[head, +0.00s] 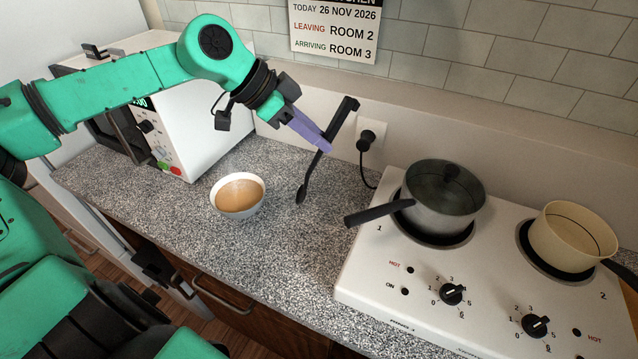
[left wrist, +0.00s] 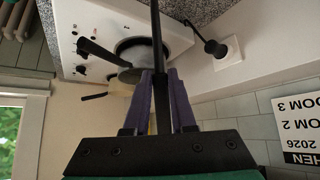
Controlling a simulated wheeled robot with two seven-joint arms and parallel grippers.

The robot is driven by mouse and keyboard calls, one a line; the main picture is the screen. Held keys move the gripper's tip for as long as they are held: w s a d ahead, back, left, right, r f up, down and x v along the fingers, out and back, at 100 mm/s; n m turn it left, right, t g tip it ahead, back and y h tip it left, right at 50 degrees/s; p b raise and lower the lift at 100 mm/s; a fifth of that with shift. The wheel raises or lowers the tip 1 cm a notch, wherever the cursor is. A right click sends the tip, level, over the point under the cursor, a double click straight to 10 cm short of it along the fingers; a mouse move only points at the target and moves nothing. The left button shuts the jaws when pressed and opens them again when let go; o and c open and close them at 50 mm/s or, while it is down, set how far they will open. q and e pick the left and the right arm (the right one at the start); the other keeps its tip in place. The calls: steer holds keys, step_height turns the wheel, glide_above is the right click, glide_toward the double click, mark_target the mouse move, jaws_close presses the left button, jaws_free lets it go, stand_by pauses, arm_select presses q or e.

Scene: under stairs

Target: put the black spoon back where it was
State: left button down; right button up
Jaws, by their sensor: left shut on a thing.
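My left gripper (head: 325,146) has purple fingers and is shut on the black spoon (head: 302,189). The spoon hangs steeply tilted, bowl end down and handle end up, above the speckled counter near the wall. I cannot tell if its bowl touches the counter. In the left wrist view the dark handle (left wrist: 157,40) runs between the two fingers (left wrist: 161,85). A white bowl of brown liquid (head: 238,195) stands left of the spoon. A grey pot (head: 440,212) with a lid sits on the left burner, right of the spoon. My right gripper's fingers do not show.
The white hob (head: 390,285) has a cream pan (head: 572,238) on its right burner. The grey pot's black handle (head: 380,213) sticks out toward the spoon. A plug and cord (head: 367,140) are at the wall. A white microwave (head: 200,115) stands left. The counter (head: 275,260) is clear in front.

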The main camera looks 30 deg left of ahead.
arm_select(q)
step_height(320, 180, down, 10)
steer(key=shift+d+p, duration=0.25)
steer(key=shift+p, duration=0.15)
steer(key=c, duration=0.7)
jaws_free()
steer(key=shift+f, duration=0.1)
steer(key=shift+c, duration=0.2)
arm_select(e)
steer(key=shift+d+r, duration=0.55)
